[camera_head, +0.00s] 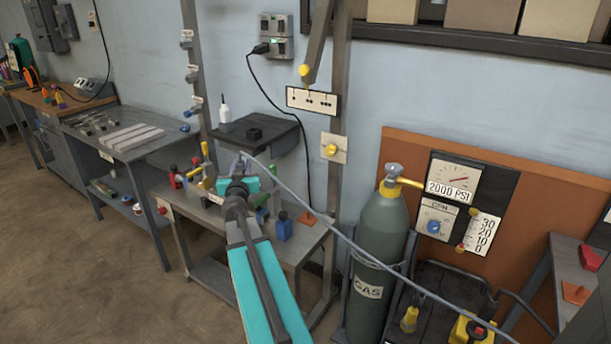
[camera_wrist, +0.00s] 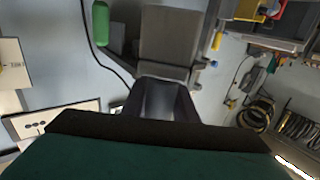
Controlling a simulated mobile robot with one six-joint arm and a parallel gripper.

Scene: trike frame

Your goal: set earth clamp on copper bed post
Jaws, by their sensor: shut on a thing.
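My gripper (camera_head: 239,166) is in front of the workbench below the small dark shelf, at the end of my teal arm. It is shut on the earth clamp, which is mostly hidden by the gripper and wrist. A grey cable (camera_head: 340,232) runs from the gripper down to the lower right. In the wrist view the dark fingers (camera_wrist: 160,100) show close together, and the clamp cannot be made out clearly. I cannot pick out the copper bed post for certain in either view.
A small dark shelf (camera_head: 256,132) with a white bottle (camera_head: 225,110) is on the wall behind the gripper. The workbench (camera_head: 300,245) holds several bottles and tools. A gas cylinder (camera_head: 382,240) stands to the right. The floor at left is clear.

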